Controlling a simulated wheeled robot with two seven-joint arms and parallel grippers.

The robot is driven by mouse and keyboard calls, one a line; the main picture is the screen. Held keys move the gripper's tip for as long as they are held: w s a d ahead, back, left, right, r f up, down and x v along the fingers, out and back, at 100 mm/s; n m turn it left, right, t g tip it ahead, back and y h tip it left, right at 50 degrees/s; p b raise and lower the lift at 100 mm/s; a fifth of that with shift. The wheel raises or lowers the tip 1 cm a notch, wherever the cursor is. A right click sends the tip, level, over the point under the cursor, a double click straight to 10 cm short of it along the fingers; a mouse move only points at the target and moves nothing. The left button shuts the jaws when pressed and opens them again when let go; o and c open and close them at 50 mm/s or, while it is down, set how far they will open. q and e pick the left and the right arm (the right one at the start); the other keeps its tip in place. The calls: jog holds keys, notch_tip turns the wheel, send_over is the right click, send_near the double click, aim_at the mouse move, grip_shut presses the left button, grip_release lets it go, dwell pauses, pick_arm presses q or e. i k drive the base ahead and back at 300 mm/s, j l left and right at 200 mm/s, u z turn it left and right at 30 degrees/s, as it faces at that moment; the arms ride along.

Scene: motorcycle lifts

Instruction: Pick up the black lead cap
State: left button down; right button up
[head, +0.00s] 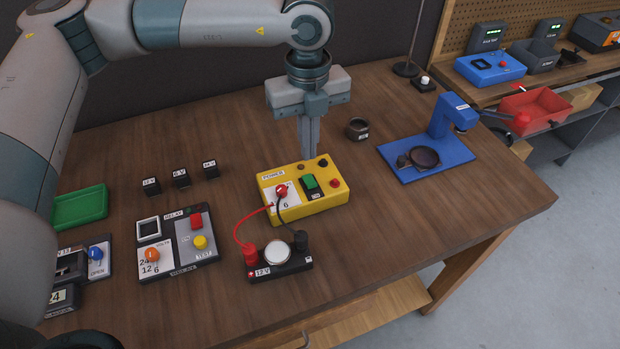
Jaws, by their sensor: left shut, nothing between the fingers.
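A black cap (300,240) with a thin black lead (283,216) sits at the right end of the 12 V block (283,266). A red cap (250,255) with a red lead stands at its left end. Both leads run up to the left side of the yellow power box (300,205), by a red knob. The box has a green switch, a small black round part (322,162) and a red one. My left gripper (309,153) points down at the box's back edge, shut and empty, well behind the black cap. My right gripper is out of view.
A grey relay box (178,240) and small black voltage blocks (180,178) stand to the left, with a green tray (80,207). A dark round cup (357,128) and a blue stand (425,160) are to the right. The table's front right is clear.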

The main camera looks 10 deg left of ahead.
aim_at(301, 245)
jog(key=k+l, duration=0.15)
jog(key=k, duration=0.35)
jog(key=k+l, duration=0.15)
jog(key=k, duration=0.3)
jog(key=k+l, duration=0.15)
jog(key=k, duration=0.35)
